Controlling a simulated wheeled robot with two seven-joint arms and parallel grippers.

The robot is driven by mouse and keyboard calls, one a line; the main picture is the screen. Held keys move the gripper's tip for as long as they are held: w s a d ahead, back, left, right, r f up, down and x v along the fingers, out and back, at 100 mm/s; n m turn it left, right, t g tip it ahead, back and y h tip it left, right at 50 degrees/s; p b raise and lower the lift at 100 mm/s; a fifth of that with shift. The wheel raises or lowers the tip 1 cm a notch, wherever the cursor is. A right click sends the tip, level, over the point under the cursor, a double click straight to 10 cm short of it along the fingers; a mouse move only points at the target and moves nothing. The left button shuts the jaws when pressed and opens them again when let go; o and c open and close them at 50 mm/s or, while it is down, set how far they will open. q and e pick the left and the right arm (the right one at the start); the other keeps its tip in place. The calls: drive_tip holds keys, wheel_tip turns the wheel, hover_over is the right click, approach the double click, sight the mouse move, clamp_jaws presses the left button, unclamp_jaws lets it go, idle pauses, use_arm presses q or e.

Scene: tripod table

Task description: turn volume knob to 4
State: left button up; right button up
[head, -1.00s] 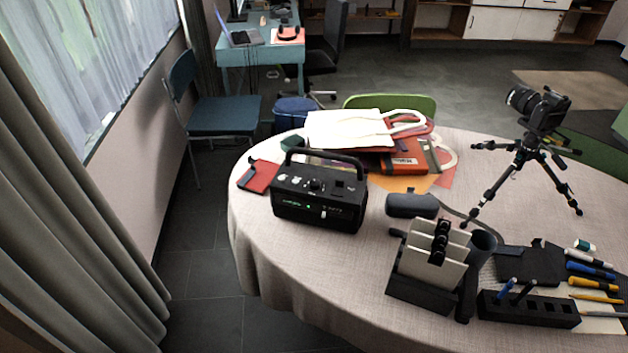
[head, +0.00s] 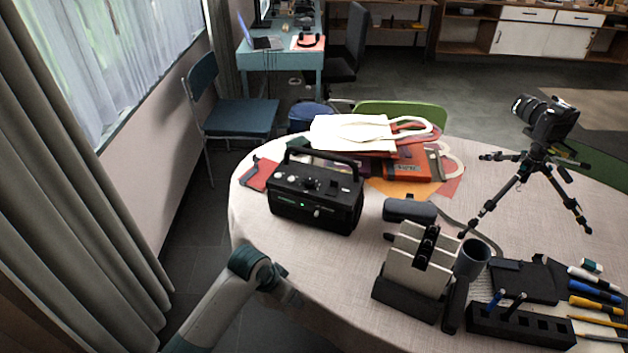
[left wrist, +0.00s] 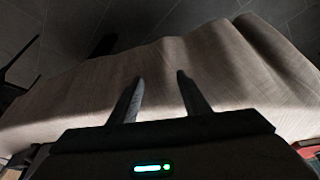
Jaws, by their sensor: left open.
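A black radio (head: 335,212) with a carry handle stands upright on the round table, left of its middle, in the head view. Small knobs (head: 310,183) sit on its top, and a small green light shows on its front. Numbers and the volume knob's setting are too small to read. My left arm comes in at the bottom left, beside the table edge, apart from the radio. My left gripper (left wrist: 160,92) is open and empty in the left wrist view, facing the hanging tablecloth (left wrist: 235,75). My right gripper is not in view.
Bags (head: 350,133) lie behind the radio, with a dark case (head: 410,210) to its right. A card holder (head: 418,262), a pen block (head: 520,325) and a camera tripod (head: 525,175) stand further right. The tablecloth (head: 290,248) in front of the radio is clear.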

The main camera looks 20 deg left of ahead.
use_arm(q)
drive_tip(key=w+r, duration=0.2)
drive_tip(key=r, duration=0.1)
drive_tip(key=w+r+m, duration=0.1)
drive_tip(key=w+r, duration=0.1)
drive_tip(key=r, duration=0.2)
drive_tip(key=w+r+m, duration=0.1)
drive_tip(key=w+r, duration=0.1)
drive_tip(key=r, duration=0.2)
drive_tip(key=shift+w+d+r, duration=0.2)
drive_tip(key=shift+w, duration=0.1)
drive_tip(key=w+a+r, duration=0.2)
drive_tip(key=w+r, duration=0.2)
drive_tip(key=r, duration=0.4)
drive_tip(key=w+a+r+m, duration=0.1)
drive_tip(key=w+r, duration=0.3)
drive_tip(key=r, duration=0.4)
drive_tip(key=w+a+r, duration=0.3)
drive_tip(key=w+r, duration=0.2)
drive_tip(key=r, duration=0.4)
drive_tip(key=shift+a+m+h, duration=0.3)
drive_tip(key=shift+a+h, duration=0.1)
drive_tip(key=shift+w, duration=0.15)
